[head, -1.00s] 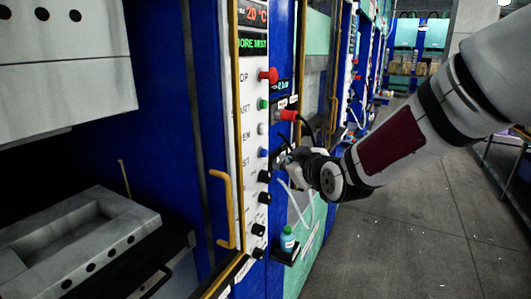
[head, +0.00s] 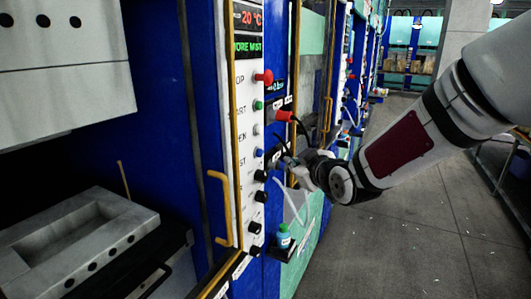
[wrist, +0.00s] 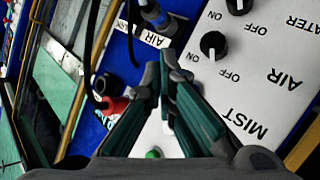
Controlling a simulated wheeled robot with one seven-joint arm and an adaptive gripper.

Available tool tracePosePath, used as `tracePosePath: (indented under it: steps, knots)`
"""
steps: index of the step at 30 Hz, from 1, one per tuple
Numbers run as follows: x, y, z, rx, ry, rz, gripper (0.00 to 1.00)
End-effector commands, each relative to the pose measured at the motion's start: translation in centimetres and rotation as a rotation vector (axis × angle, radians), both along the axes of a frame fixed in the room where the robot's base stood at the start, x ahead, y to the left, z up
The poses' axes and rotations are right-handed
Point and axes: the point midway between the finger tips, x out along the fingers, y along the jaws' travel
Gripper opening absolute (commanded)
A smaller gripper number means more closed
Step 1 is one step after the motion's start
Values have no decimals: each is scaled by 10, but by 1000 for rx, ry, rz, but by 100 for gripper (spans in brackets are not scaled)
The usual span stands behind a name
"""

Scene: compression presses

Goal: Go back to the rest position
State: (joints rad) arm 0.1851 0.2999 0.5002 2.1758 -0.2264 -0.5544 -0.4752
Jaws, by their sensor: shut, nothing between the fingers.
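My gripper (head: 285,163) is in front of the machine's control panel, just right of the white button strip (head: 250,150) in the head view. My arm reaches to it from the upper right. In the wrist view, the dark green fingers of my gripper (wrist: 166,62) come together at their tips, with nothing between them. Behind them lies the white panel with black knobs (wrist: 214,45) and MIST, AIR and WATER labels. I cannot tell the exact gap between the fingertips and the panel.
A red button (head: 264,77) and a yellow handle (head: 224,208) stick out from the machine. A blue-green bottle (head: 284,237) stands on a small ledge below my gripper. A pressing block (head: 70,235) is at lower left.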

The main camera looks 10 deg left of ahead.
Motion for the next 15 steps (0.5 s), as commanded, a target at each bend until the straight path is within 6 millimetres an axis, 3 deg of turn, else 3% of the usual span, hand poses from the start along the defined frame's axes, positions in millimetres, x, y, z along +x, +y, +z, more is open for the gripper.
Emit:
tracePosePath:
  steps: [5,8,15]
  knots:
    - [-15,-20,6,-43,61,-50,0]
    - [-36,-46,12,-76,139,-122,0]
    - [-112,-117,26,-88,350,-351,0]
